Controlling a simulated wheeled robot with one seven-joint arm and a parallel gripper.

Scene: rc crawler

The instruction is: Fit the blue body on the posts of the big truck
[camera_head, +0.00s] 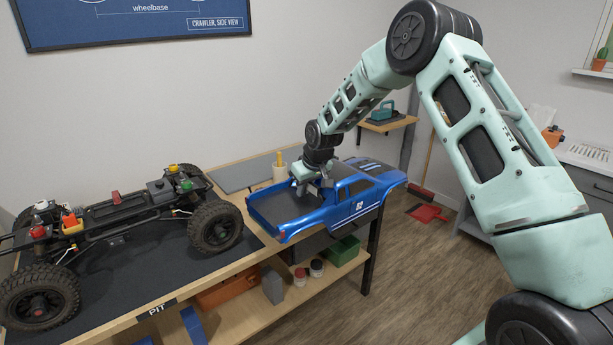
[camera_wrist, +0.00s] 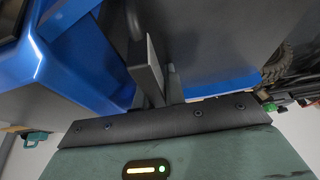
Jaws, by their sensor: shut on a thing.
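The blue body (camera_head: 372,203) is a pickup shell with a dark bed, white side stripes and a number. It is at the right end of the workbench, its cab end reaching past the edge. I cannot tell whether it touches the bench. My gripper (camera_head: 322,185) points down at the body between bed and cab and is shut on it. In the wrist view the fingers (camera_wrist: 158,85) are between blue panels of the body (camera_wrist: 75,65); the exact grip is hidden. The big truck (camera_head: 115,215) is a bare black chassis with large tyres, left of the body on a dark mat.
The workbench (camera_head: 185,287) has a grey panel and a yellow-handled tool in a cup (camera_head: 280,168) behind the body. Its lower shelf (camera_head: 315,282) holds an orange box, jars and a green box. A small wall shelf (camera_head: 388,124) is behind my arm.

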